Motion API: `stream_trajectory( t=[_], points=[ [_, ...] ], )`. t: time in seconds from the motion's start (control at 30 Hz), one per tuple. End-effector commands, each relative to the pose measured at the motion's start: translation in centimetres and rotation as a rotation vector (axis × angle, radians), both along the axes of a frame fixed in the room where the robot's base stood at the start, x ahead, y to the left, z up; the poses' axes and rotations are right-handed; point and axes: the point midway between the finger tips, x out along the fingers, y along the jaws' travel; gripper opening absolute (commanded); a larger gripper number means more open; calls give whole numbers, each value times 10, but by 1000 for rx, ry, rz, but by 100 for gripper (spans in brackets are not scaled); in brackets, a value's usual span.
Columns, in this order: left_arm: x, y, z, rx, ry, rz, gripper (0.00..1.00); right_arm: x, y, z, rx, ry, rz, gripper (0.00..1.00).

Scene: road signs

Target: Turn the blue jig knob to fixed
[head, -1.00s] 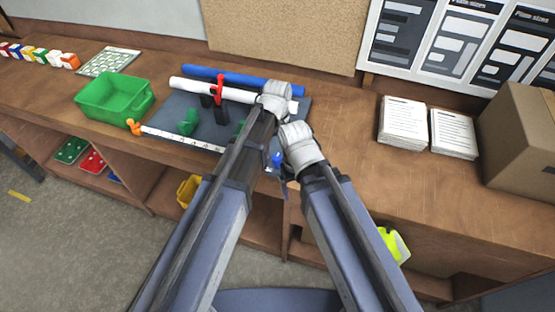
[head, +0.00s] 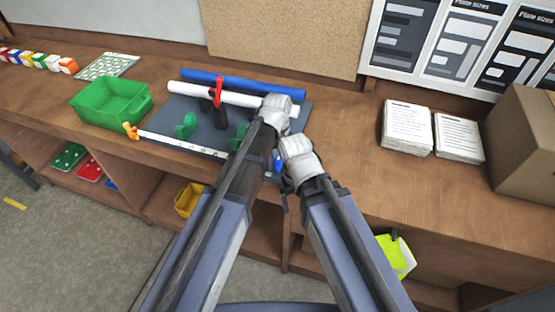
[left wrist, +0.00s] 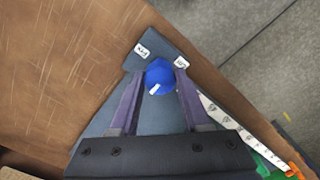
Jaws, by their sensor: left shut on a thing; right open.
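The blue knob (left wrist: 160,75) sits near a corner of the dark grey jig board (left wrist: 103,122). One small white label near it reads something like FIX (left wrist: 141,51); a second label (left wrist: 181,62) is to its right and hard to read. A white mark on the knob faces the lower left in the left wrist view. My left gripper (left wrist: 157,84) is shut on the knob, a finger on each side. In the head view a bit of the knob (head: 277,163) shows between my arms. My right gripper (head: 287,190) is open and close beside it, its fingers mostly hidden.
The jig holds a white tube (head: 240,95), a red clamp (head: 217,92) and green pieces (head: 186,126); a blue tube (head: 220,78) lies behind. A green bin (head: 105,105) stands left. Paper stacks (head: 407,128) and a cardboard box (head: 525,140) stand right. The wooden bench (head: 350,130) is clear between.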

Motion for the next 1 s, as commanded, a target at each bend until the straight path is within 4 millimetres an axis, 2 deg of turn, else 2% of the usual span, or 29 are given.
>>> stream_trajectory(
  t=[0.03, 0.3, 0.37, 0.73, 1.0],
  points=[
    [0, 0, 0, 0, 0, 0, 35, 0, 0, 0, 0, 0, 0, 88],
    [0, 0, 0, 0, 0, 0, 5, 0, 0, 0, 0, 0, 0, 88],
    [0, 0, 0, 0, 0, 0, 0, 0, 0, 0, 0, 0, 0, 88],
    [0, 0, 0, 0, 0, -48, 0, 0, 0, 0, 0, 0, 0, 88],
    [0, 0, 0, 0, 0, -239, 0, 0, 0, 0, 0, 0, 0, 88]
  ],
)
